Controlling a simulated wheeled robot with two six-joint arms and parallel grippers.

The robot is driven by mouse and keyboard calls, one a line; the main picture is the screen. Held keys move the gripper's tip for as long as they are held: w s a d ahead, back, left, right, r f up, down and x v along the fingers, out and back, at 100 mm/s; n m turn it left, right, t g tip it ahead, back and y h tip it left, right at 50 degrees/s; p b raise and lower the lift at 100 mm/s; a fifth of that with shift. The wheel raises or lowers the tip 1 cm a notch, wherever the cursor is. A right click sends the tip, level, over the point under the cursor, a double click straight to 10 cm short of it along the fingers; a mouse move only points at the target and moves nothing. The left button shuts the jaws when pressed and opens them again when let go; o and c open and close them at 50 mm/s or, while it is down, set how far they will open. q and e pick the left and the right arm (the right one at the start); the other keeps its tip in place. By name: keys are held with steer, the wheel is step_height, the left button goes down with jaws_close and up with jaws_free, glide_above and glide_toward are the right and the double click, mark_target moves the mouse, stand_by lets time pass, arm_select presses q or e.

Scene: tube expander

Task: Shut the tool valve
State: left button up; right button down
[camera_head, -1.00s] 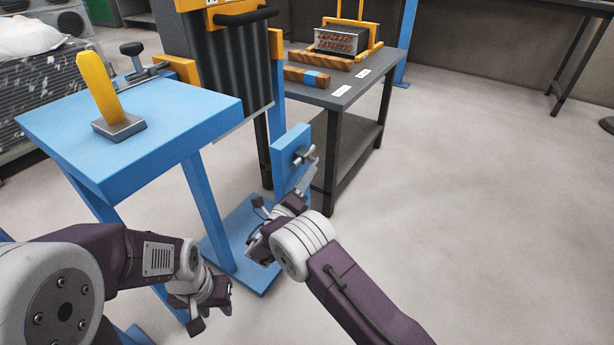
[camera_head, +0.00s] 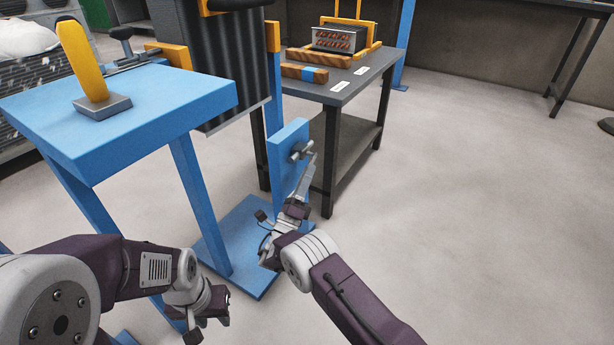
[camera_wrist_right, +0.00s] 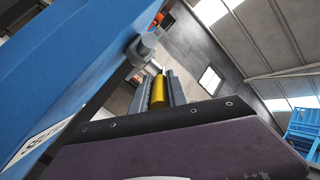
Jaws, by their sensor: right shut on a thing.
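The tool valve (camera_head: 300,151) is a small grey fitting on the upright blue plate beside the blue stand. In the right wrist view its grey knob (camera_wrist_right: 143,47) stands out from the blue face. My right gripper (camera_head: 312,168) points up at the valve. In the right wrist view its two fingers are shut on a yellow lever (camera_wrist_right: 160,89), which lies lengthwise between them. The lever's join to the valve is not clear. My left gripper (camera_head: 224,305) hangs low at the left, away from the valve; its jaws are too small to read.
A blue table (camera_head: 150,105) with a yellow-handled block (camera_head: 92,75) stands at the left. A dark workbench (camera_head: 345,92) stands behind the valve plate. A blue base plate (camera_head: 240,235) lies on the floor under the valve. Floor to the right is clear.

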steer(key=c, duration=1.3)
jaws_free()
steer(key=shift+d, duration=0.1)
steer(key=shift+s, duration=0.1)
steer(key=p+v, duration=0.4)
steer(key=v, duration=0.5)
